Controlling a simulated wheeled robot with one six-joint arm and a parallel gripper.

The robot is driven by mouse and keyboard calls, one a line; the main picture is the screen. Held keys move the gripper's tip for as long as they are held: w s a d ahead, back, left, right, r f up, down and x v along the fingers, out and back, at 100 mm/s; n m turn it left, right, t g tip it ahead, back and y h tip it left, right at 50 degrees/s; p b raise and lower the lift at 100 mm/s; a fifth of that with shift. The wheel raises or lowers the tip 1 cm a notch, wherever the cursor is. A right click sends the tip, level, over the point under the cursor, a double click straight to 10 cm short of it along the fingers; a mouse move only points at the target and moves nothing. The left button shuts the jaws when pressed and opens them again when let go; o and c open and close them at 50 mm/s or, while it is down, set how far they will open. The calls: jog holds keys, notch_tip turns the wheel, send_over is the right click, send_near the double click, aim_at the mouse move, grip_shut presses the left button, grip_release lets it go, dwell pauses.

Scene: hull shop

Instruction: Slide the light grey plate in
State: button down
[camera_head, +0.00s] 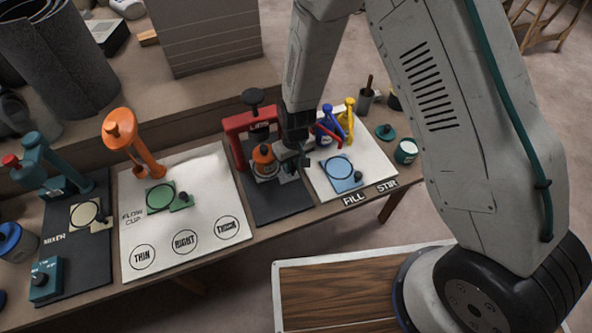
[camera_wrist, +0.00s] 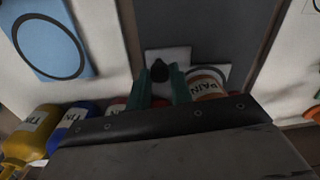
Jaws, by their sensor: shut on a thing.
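The light grey plate (camera_head: 288,177) lies on the dark mat under the red press (camera_head: 240,126); it also shows in the wrist view (camera_wrist: 181,55). Its small black knob (camera_wrist: 159,69) is between my gripper's teal fingers (camera_wrist: 161,75), which are shut on it. In the head view my gripper (camera_head: 303,161) is just right of the press and hides part of the plate. A paint can (camera_wrist: 207,82) with an orange top stands at the plate, beside my fingers. Whether the plate is fully seated cannot be told.
The white fill-and-stir board (camera_head: 375,165) with a blue plate (camera_head: 341,172) and blue and yellow bottles is close on the right. The white flow-cup board (camera_head: 205,200) with a green plate (camera_head: 160,197) is on the left. The bench's front edge is near.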

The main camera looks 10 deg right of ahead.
jog(key=c, duration=1.3)
grip_release()
jog(key=shift+o, duration=0.2)
jog(key=r, duration=0.7)
jog(key=shift+d+r, duration=0.2)
jog(key=shift+r, duration=0.2)
